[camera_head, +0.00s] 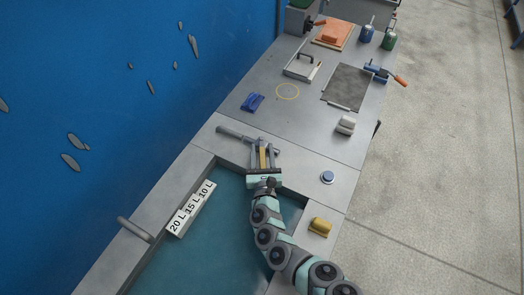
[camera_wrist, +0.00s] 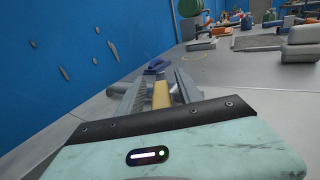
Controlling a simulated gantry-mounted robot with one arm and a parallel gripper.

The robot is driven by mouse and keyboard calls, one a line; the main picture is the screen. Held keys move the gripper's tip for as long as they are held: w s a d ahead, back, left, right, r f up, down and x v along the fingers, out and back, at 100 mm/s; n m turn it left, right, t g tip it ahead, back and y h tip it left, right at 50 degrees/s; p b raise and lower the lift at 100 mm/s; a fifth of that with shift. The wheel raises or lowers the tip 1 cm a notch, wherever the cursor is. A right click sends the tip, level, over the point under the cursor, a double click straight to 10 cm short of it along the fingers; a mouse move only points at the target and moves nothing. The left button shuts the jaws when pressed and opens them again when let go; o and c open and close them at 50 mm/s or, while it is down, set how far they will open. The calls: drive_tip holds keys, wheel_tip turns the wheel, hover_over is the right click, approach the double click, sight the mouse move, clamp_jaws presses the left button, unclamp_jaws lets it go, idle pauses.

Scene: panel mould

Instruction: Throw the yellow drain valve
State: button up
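A yellow bar (camera_head: 263,160), which looks like the drain valve's lever, lies between the two fingers of my gripper (camera_head: 263,149) at the far edge of the mould. The wrist view shows the yellow bar (camera_wrist: 161,96) in line with my gripper (camera_wrist: 158,88), with a finger on each side. The fingers look spread, with narrow gaps beside the bar; I see no clear contact. A grey rod (camera_head: 234,133) extends left from just beyond the fingertips. The valve's body is hidden.
The teal mould basin (camera_head: 210,240) lies below my arm, with a 20/15/10 L scale (camera_head: 191,208) at left. A yellow block (camera_head: 320,227) and blue button (camera_head: 327,177) are at right. A blue wall (camera_head: 120,70) bounds the left.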

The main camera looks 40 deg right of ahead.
drive_tip(key=shift+a, duration=0.1)
drive_tip(key=v, duration=1)
drive_tip(key=shift+s+a+p, duration=0.2)
drive_tip(key=shift+s+p, duration=0.15)
